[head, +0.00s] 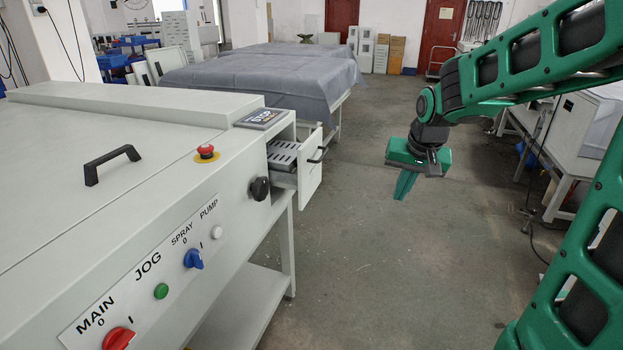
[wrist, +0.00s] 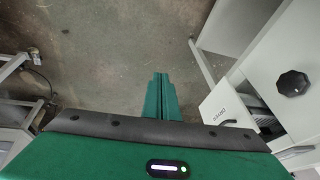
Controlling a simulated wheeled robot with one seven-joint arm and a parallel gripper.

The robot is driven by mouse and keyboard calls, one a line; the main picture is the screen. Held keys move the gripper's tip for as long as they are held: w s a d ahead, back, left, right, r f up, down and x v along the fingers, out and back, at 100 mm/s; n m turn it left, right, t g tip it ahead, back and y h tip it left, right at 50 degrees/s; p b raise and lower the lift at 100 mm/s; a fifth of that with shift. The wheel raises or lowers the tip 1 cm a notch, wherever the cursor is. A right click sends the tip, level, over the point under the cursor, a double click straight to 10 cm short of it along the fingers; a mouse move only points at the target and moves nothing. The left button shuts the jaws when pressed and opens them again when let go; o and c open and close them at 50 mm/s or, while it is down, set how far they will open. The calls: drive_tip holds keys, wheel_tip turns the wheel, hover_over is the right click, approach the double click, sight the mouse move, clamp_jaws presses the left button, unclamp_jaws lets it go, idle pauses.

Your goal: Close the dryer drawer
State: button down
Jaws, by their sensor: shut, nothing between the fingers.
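The dryer drawer (head: 311,165) is pulled out of the right end of the pale grey machine. It has a white front with a dark handle (head: 317,155) and a slotted tray inside. In the wrist view the drawer front (wrist: 222,120) shows at the right, with lettering on it and part of it cut off by my own gripper body. My gripper (head: 402,188) is to the right of the drawer in the head view, apart from it, over open floor. Its green fingers point down and are shut and empty; they also show in the wrist view (wrist: 160,97).
The machine's control panel (head: 150,285) has several knobs, and a black knob (head: 260,188) sits beside the drawer opening. Cloth-covered tables (head: 260,75) stand behind. A bench (head: 590,125) is at the right. The floor between is clear.

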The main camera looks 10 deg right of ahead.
drive_tip(key=w+a+t+y, duration=0.1)
drive_tip(key=w+a, duration=0.4)
drive_tip(key=w, duration=0.4)
drive_tip(key=w+a+t+y, duration=0.2)
drive_tip(key=w+a, duration=0.4)
drive_tip(key=w, duration=0.3)
drive_tip(key=shift+w+a+r+x, duration=0.2)
drive_tip(key=shift+a+x, duration=0.2)
drive_tip(key=shift+x, duration=1.7)
drive_tip(key=shift+w+a+r+x, duration=0.15)
drive_tip(key=shift+a+x, duration=0.25)
drive_tip(key=shift+x, duration=1.65)
drive_tip(key=shift+w+a+r+x, duration=0.1)
drive_tip(key=shift+a+r+x, duration=0.25)
drive_tip(key=shift+x, duration=1.75)
drive_tip(key=shift+f, duration=0.1)
